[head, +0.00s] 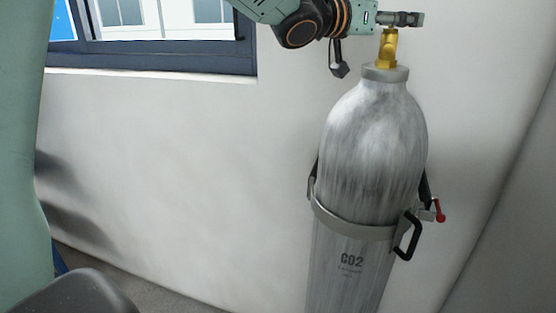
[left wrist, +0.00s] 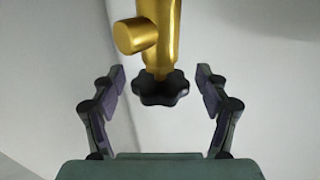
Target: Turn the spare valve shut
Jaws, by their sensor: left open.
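The spare valve is a brass valve (head: 388,48) on top of a grey CO2 cylinder (head: 372,140). In the left wrist view the brass body (left wrist: 163,30) has a round side port and ends in a black lobed handwheel (left wrist: 161,90). My left gripper (head: 404,18) is at the top of the valve in the head view. In the left wrist view its open fingers (left wrist: 160,78) stand on either side of the handwheel, with a visible gap on both sides. In the head view the gripper hides the handwheel. My right gripper is not in view.
The cylinder stands by a white wall (head: 180,150), held by a grey band (head: 345,222) with a black handle (head: 408,238). A red-tipped lever (head: 440,212) is at its right. A dark-framed window (head: 160,60) is at the upper left.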

